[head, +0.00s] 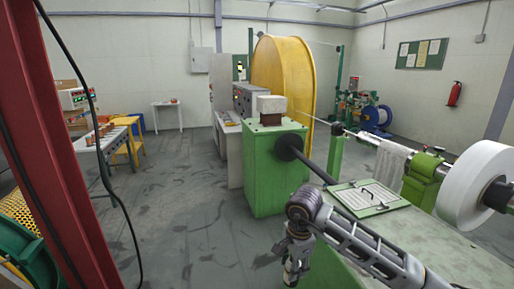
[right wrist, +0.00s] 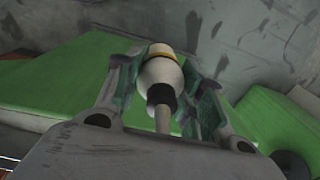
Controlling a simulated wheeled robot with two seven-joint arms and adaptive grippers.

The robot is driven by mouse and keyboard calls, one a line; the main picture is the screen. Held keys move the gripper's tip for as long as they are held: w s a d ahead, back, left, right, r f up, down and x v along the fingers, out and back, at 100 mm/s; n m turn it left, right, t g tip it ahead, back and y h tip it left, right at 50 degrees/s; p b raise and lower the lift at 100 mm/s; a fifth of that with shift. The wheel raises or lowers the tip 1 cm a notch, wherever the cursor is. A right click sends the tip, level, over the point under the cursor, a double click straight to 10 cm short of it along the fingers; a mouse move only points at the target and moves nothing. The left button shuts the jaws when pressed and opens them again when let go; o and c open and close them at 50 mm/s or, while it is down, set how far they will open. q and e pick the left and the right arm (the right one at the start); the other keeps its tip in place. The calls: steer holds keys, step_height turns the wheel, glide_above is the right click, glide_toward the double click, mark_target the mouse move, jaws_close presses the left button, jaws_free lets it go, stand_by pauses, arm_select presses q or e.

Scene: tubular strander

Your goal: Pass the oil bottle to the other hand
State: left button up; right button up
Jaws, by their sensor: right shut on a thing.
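The oil bottle (right wrist: 162,74) shows in the right wrist view as a cream-white body with an orange-yellow band, a dark collar and a thin pale stem pointing toward the camera. My right gripper (right wrist: 163,62) is shut on it, with a finger on either side. In the head view my right gripper (head: 292,268) hangs low, in front of the green machine housing; the bottle is hard to make out there. My left gripper is not in view.
A green machine housing (head: 270,170) with a dark shaft stands ahead, beside a large yellow drum (head: 285,75). A green-framed panel (head: 368,198) lies on the bench top at right. A red post (head: 65,150) rises at left. Open grey floor (head: 180,220) lies between.

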steer(key=s+a+f+n+g, duration=0.1)
steer(key=s+a+f+n, duration=0.65)
steer(key=n, duration=0.95)
steer(key=w+d+f+m, duration=0.1)
steer(key=w+d+f, duration=0.1)
steer(key=d, duration=0.7)
steer(key=w+d+f+m, duration=0.1)
steer(key=w+d+f, duration=0.1)
steer(key=d, duration=0.7)
steer(key=shift+w+d+f+m+y, duration=0.3)
steer(key=shift+d+f, duration=0.1)
steer(key=shift+f, duration=0.15)
steer(key=shift+r, duration=0.1)
steer(key=a+r+n, duration=0.4)
steer(key=a+r, duration=0.3)
steer(key=r, duration=0.3)
steer(key=s+a+r+n, duration=0.1)
steer(key=a+r+n, duration=0.3)
steer(key=a+r, duration=0.4)
step_height(320, 180, up, 4)
steer(key=shift+f+g, duration=0.2)
steer(key=shift+g, duration=0.1)
